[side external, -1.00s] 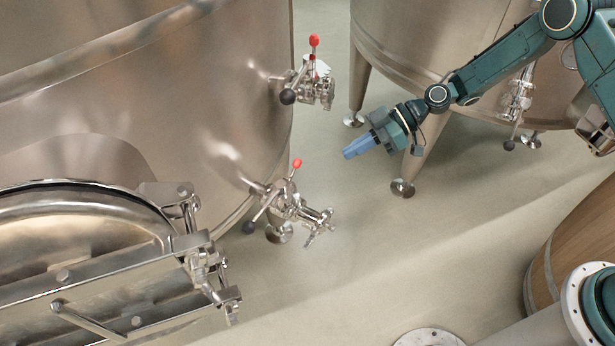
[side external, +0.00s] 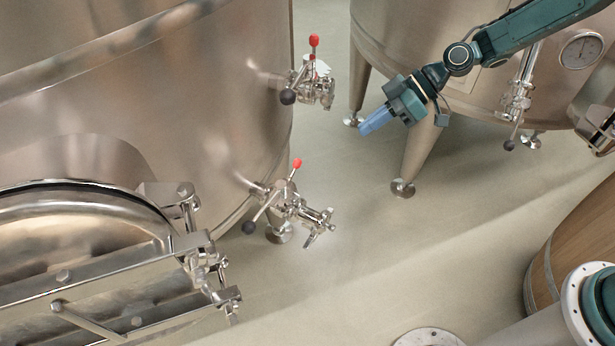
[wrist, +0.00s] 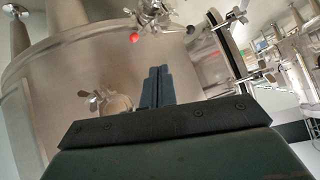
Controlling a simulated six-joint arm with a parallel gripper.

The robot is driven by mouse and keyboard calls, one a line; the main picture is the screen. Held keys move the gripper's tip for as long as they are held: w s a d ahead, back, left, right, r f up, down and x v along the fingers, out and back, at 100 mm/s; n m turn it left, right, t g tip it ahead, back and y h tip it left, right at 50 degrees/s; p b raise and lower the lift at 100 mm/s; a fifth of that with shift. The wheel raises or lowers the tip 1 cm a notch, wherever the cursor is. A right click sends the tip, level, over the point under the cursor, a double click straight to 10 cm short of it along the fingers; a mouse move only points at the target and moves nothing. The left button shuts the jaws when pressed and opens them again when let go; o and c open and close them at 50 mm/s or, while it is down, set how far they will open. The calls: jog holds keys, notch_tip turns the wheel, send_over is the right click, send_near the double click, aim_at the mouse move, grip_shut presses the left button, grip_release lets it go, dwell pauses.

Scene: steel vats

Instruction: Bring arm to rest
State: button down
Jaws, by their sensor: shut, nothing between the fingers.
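My gripper (side external: 364,129) is shut and empty, with blue fingers pointing down and to the left in the side external view. It is in the air to the right of the large steel vat (side external: 200,90), apart from its valves. In the wrist view my gripper (wrist: 155,72) shows as two blue-grey fingers pressed together, and a steel vat (wrist: 60,75) with valve fittings lies beyond them.
An upper valve (side external: 315,88) and a lower valve (side external: 290,203), both with red knobs, stick out from the vat. A second vat (side external: 400,40) on legs stands behind my gripper. A wooden barrel (side external: 575,240) is at the right. The floor between is clear.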

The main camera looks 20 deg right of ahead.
jog(key=s+d+r+m+t+h, duration=0.1)
jog(key=s+d+r+m+h, duration=0.25)
jog(key=s+r, duration=0.35)
jog(key=s+d+r+m+t+h, duration=0.15)
jog(key=s+d+r, duration=0.35)
jog(key=r, duration=0.5)
jog(key=s+d+r+m+h, duration=0.2)
jog(key=s+d+m, duration=0.2)
jog(key=s, duration=0.5)
jog(key=s+d+r+m+t+h, duration=0.1)
jog(key=s+d+m, duration=0.3)
jog(key=s, duration=0.6)
jog(key=shift+d+r+h, duration=0.5)
jog(key=shift+h, duration=0.4)
